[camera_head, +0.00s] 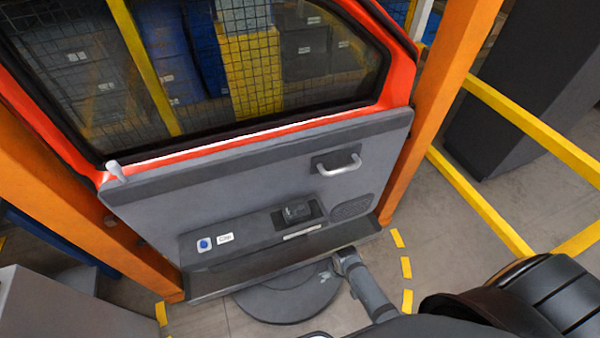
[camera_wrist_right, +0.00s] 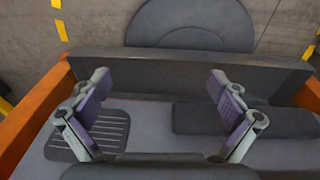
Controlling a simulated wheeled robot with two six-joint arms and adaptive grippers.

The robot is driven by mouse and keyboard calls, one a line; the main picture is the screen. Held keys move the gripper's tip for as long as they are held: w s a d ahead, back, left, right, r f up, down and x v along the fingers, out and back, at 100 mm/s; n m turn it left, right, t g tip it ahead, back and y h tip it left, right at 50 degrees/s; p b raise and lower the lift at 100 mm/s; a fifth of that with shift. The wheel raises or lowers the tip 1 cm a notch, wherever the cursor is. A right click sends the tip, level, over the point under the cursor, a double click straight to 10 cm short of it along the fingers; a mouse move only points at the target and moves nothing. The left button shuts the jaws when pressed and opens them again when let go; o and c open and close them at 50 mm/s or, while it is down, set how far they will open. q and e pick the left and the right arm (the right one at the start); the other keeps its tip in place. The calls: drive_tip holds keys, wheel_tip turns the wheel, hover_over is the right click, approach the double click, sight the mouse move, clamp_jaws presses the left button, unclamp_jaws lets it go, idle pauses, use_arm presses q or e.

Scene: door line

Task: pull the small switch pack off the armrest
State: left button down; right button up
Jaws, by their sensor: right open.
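The small switch pack (camera_head: 297,211) is a dark block in a recess on the grey armrest (camera_head: 255,222) of the door panel, in the head view. It appears seated there. My right gripper (camera_wrist_right: 160,88) is open in the right wrist view, its two purple-padded fingers wide apart with nothing between them. It faces the lower door panel, with the dark armrest block (camera_wrist_right: 190,119) partly behind its right finger. I cannot make out the switch pack in that view. In the head view a grey link of my arm shows low, apart from the pack. My left gripper is not in view.
A silver pull handle (camera_head: 340,165) sits above and right of the pack. A speaker grille (camera_head: 351,207) lies to its right, a blue button (camera_head: 204,244) to its left. Orange posts (camera_head: 435,110) flank the door. A round dark base (camera_head: 285,298) lies below.

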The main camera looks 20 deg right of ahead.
drive_tip(key=w+a+r+p, duration=0.1)
drive_tip(key=w+r+p, duration=0.15)
drive_tip(key=r, duration=0.65)
drive_tip(key=w+a+r+p, duration=0.1)
drive_tip(key=w+r, duration=0.3)
drive_tip(key=r, duration=0.4)
drive_tip(key=w+a+r+p, duration=0.1)
drive_tip(key=w+r, duration=0.2)
drive_tip(key=r, duration=0.6)
wheel_tip(320, 180, up, 5)
drive_tip(key=g, duration=0.2)
hover_over(296, 207)
drive_tip(key=shift+s+f+y+p, duration=0.15)
drive_tip(key=shift+f+y+p, duration=0.15)
drive_tip(key=shift+y+p, duration=0.1)
wheel_tip(296, 207, down, 10)
drive_tip(key=shift+r, duration=0.2)
drive_tip(key=c, duration=1.7)
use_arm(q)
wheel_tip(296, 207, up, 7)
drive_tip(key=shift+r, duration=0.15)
use_arm(e)
drive_tip(key=shift+o, duration=0.2)
use_arm(q)
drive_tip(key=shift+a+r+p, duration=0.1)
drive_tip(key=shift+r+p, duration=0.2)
drive_tip(key=shift+p, duration=0.2)
use_arm(e)
drive_tip(key=shift+r, duration=0.25)
